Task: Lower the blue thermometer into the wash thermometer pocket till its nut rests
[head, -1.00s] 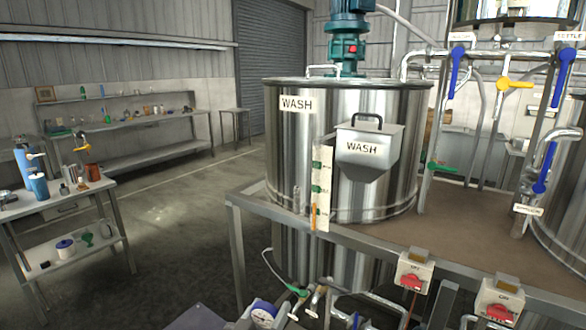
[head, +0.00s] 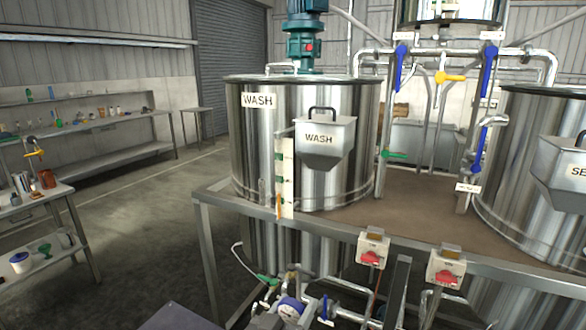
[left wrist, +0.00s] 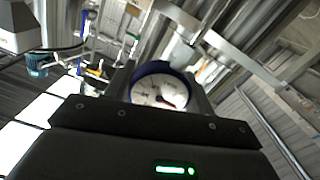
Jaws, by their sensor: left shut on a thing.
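The blue thermometer (head: 291,308) has a round white dial with a blue rim and shows low in the head view. In the left wrist view the dial (left wrist: 160,90) sits between my jaws, face to the camera. My left gripper (head: 281,319) is shut on it, in front of the pipework below the wash tank (head: 240,150). The thermometer's stem and nut are hidden. I cannot pick out the wash thermometer pocket for certain. My right gripper is not in view.
Valves and pipes crowd the space under the platform edge (head: 330,229), with a green-handled valve (head: 266,281) close by. Open floor (head: 140,220) lies left, before a bench.

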